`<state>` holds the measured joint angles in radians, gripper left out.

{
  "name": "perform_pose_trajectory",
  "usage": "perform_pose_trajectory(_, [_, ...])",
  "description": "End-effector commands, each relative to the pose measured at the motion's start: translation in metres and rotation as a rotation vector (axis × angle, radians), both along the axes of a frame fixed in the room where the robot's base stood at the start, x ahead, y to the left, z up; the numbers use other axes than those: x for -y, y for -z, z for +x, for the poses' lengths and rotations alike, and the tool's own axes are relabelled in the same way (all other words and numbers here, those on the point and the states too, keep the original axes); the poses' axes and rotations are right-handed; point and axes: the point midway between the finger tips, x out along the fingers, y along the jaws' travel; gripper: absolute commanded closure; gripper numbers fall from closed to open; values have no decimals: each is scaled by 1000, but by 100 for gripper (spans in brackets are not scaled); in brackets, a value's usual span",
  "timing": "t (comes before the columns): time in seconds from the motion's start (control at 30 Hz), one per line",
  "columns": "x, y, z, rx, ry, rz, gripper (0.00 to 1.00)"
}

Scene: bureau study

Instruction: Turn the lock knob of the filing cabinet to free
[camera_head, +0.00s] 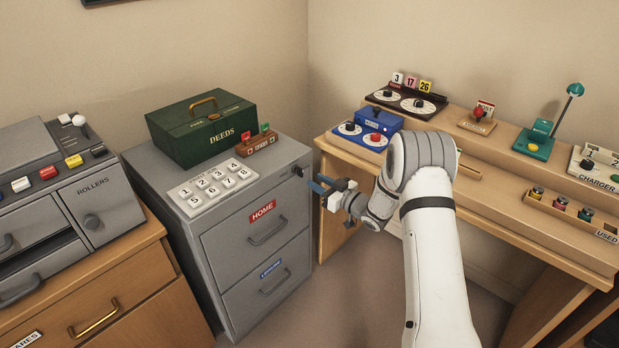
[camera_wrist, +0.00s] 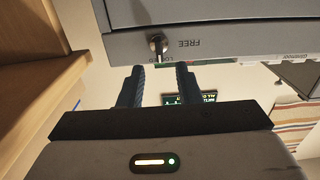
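The grey filing cabinet (camera_head: 217,241) stands left of the desk, with a HOME drawer above a second, blue-labelled drawer. Its small lock knob (camera_head: 298,171) is at the top right of its front. In the wrist view the knob (camera_wrist: 158,43) is metallic, with upside-down lettering FREE to its right and a partly hidden LOCK label just below it. My gripper (camera_head: 322,187) is just right of the knob. In the wrist view my gripper (camera_wrist: 160,72) has its fingers apart, facing the knob, with nothing between them.
A green DEEDS box (camera_head: 201,127), a numbered key panel (camera_head: 213,187) and a small brown holder (camera_head: 256,143) sit on the cabinet. The wooden desk (camera_head: 481,190) stands close on the right, with a blue two-dial box (camera_head: 369,129) near its left end.

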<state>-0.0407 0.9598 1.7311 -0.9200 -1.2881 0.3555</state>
Motion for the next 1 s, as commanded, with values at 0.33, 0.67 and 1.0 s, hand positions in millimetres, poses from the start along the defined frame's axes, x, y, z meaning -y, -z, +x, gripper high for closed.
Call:
perform_pose_trajectory(0.33, [-43,0,33,2,0,-3,69])
perform_pose_trajectory(0.67, [-52,0,40,-1,2,-3,69])
perform_pose_trajectory(1.0, [-52,0,40,0,2,-2,90])
